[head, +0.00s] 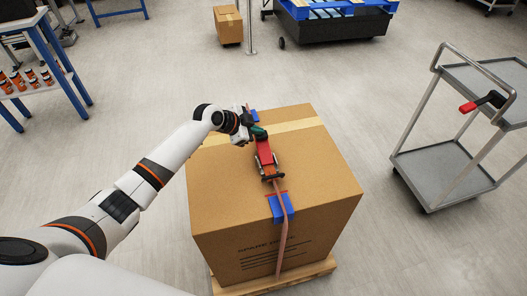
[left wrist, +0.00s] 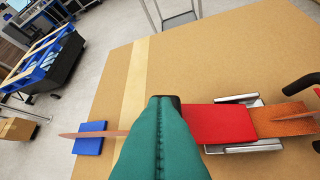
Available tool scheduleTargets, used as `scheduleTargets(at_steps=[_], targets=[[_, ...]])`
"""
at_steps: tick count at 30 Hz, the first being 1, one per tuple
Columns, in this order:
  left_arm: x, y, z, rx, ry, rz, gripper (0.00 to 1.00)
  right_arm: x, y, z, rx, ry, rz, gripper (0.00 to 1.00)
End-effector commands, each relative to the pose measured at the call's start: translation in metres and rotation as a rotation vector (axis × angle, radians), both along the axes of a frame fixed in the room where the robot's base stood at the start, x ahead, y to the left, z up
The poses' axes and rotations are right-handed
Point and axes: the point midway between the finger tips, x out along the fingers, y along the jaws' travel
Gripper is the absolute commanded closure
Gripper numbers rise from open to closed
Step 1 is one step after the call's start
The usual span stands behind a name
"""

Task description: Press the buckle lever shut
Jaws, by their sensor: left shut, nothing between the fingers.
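The buckle has a red lever (head: 265,154) and a metal frame, and sits on a strap across the top of a large cardboard box (head: 320,165). In the left wrist view the red lever (left wrist: 222,124) lies roughly in line with the strap, beside the metal side bars (left wrist: 245,147). My left gripper (head: 257,131) is shut and empty at the lever's far end. Its green fingers (left wrist: 162,130) cover that end in the wrist view, so I cannot tell whether they touch it or how far the lever is down. My right gripper is not in view.
The brownish strap (head: 282,235) runs over blue edge protectors (head: 281,208) on the box, which stands on a wooden pallet (head: 285,281). A grey cart (head: 440,172) stands at right, a blue-framed table (head: 50,50) at left.

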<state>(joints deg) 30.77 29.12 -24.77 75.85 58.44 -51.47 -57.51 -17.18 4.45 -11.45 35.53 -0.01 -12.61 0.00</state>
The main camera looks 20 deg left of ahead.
Motion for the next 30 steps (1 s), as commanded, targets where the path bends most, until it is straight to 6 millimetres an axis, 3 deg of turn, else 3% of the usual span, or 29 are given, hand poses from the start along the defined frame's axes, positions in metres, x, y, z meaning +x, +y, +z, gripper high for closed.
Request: scheduleTargets(at_steps=[1, 3, 12, 30], targets=[[0.005, 0.003, -0.009, -0.023, 0.033, 0.002, 1.0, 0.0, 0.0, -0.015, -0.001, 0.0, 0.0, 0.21], [0.008, 0.005, -0.013, -0.058, 0.082, 0.002, 1.0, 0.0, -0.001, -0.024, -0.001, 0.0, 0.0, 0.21], [0.018, 0.011, -0.026, -0.145, 0.21, -0.001, 1.0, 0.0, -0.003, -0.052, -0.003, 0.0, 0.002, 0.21], [0.022, 0.015, -0.031, -0.141, 0.208, -0.001, 1.0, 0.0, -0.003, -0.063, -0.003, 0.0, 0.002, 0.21]])
